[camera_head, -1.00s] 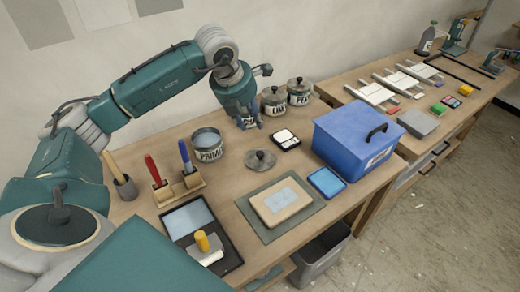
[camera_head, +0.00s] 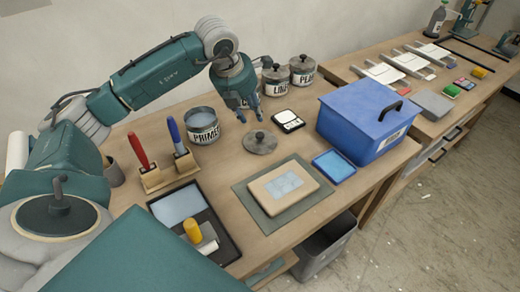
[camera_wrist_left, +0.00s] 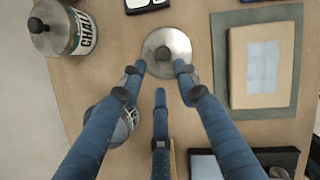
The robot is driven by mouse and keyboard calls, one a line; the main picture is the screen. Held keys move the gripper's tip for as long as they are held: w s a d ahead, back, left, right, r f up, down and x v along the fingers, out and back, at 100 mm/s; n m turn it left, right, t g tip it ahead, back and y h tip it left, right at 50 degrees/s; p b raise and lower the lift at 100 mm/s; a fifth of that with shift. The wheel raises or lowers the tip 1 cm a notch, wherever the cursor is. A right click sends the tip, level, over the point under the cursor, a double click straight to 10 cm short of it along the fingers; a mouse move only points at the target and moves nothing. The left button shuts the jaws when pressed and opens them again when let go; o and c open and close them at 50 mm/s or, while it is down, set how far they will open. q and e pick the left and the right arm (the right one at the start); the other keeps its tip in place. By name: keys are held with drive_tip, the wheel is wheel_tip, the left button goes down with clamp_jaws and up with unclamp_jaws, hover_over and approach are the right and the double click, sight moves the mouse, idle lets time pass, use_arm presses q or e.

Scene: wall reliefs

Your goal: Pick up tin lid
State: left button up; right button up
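The tin lid (camera_head: 260,146) is a round grey metal disc with a dark knob. It lies flat on the bench beside the open PRIMER tin (camera_head: 202,126). My left gripper (camera_head: 249,117) points down, just behind and above the lid, with its blue fingers spread and empty. In the left wrist view the lid (camera_wrist_left: 174,40) is beyond the fingertips of the open left gripper (camera_wrist_left: 160,75), its near edge between two of them. The PRIMER tin is partly hidden behind a finger there. My right gripper is not in view.
Lidded tins (camera_head: 303,72) stand behind the gripper. A black-and-white scale (camera_head: 288,121) and a blue box (camera_head: 350,130) are right of the lid. A mat (camera_head: 245,197) with a framed tile lies in front. A brush stand (camera_head: 170,174) is to the left.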

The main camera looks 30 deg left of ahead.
use_arm(q)
drive_tip(key=f, duration=0.1)
drive_tip(key=p, duration=0.1)
hover_over(260, 134)
drive_tip(key=s, duration=0.3)
drive_tip(key=f, duration=0.5)
drive_tip(key=shift+w+a, duration=0.15)
drive_tip(key=shift+w, duration=0.1)
drive_tip(key=p+x, duration=0.1)
drive_tip(key=x, duration=0.1)
drive_tip(key=p+x, duration=0.1)
drive_tip(key=x, duration=0.2)
drive_tip(key=shift+s+d, duration=0.1)
drive_tip(key=shift+d, duration=0.1)
drive_tip(key=shift+f, duration=0.25)
clamp_jaws()
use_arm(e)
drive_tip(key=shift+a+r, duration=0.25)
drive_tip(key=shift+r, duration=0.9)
